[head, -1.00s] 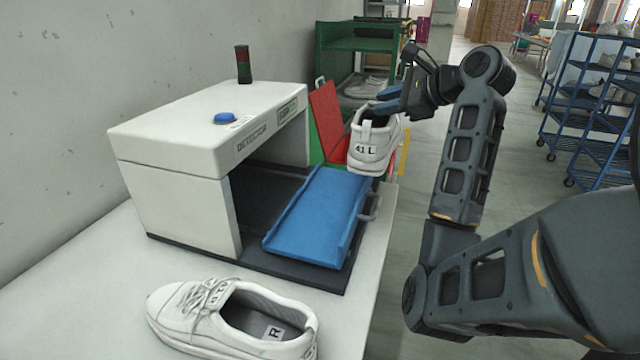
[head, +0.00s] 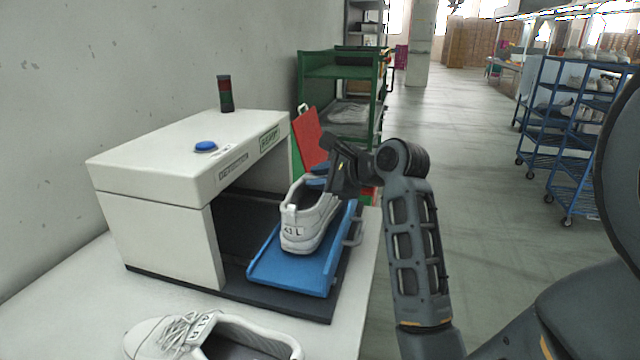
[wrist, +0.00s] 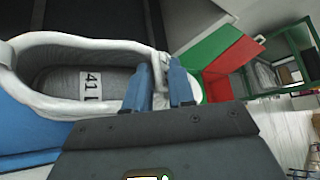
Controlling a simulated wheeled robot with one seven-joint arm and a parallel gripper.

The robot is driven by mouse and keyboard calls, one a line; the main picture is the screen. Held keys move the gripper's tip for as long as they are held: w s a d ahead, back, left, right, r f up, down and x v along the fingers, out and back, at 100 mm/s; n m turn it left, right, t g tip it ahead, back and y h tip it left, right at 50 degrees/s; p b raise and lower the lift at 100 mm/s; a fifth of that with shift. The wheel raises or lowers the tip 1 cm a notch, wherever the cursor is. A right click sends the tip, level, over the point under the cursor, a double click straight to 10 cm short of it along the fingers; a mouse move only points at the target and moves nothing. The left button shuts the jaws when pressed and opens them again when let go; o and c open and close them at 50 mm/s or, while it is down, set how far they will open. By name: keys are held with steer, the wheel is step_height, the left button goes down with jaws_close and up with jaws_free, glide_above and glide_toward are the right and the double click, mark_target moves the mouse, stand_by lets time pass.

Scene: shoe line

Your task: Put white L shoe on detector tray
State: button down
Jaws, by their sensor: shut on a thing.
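The white L shoe (head: 306,222), marked 41 L on its heel, is over the blue detector tray (head: 294,276) in the head view. Its heel faces me and its sole looks on or just above the tray; I cannot tell which. My gripper (head: 322,176) is shut on the shoe's upper at its far end. The wrist view shows the blue fingers (wrist: 163,90) pinching the shoe's edge, with the 41 L label (wrist: 93,83) inside the opening. The white R shoe (head: 210,340) lies on the table at the near left, partly cut off by the frame.
The white detector box (head: 165,235) with a blue button (head: 206,146) stands left of the tray. A red panel (head: 311,138) and a green shelf cart (head: 330,72) are behind. A blue rack (head: 570,130) stands at the right, beyond open floor.

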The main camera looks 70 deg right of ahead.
steer(key=shift+f, duration=0.65)
steer(key=c, duration=0.9)
jaws_free()
steer(key=v, duration=1.2)
steer(key=shift+p, duration=0.35)
